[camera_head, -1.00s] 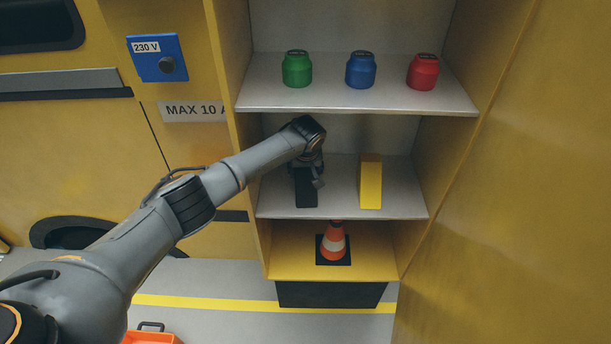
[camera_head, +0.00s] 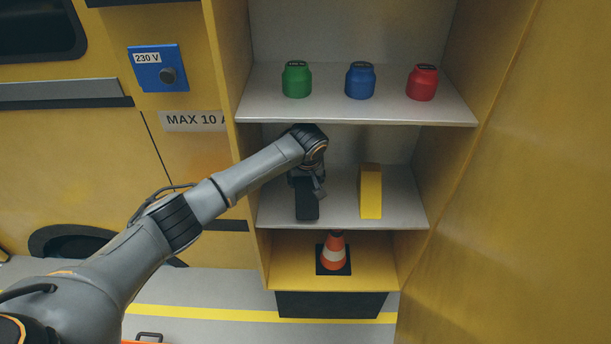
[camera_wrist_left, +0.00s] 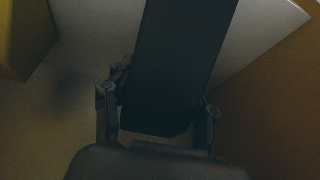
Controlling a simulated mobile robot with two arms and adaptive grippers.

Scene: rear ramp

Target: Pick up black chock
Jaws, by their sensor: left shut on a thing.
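The black chock (camera_head: 307,207) is at the left of the middle shelf in the head view. My left gripper (camera_head: 316,184) is at its upper part, shut on it. In the left wrist view the black chock (camera_wrist_left: 180,65) fills the middle, with the fingers of my left gripper (camera_wrist_left: 158,112) on either side of it. I cannot tell whether the chock touches the shelf. My right gripper is not in view.
A yellow chock (camera_head: 370,192) stands to the right on the middle shelf (camera_head: 340,210). The upper shelf (camera_head: 350,108) above my wrist holds green (camera_head: 296,80), blue (camera_head: 360,81) and red (camera_head: 422,83) jars. An orange cone (camera_head: 333,254) stands below. Yellow cabinet walls close in both sides.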

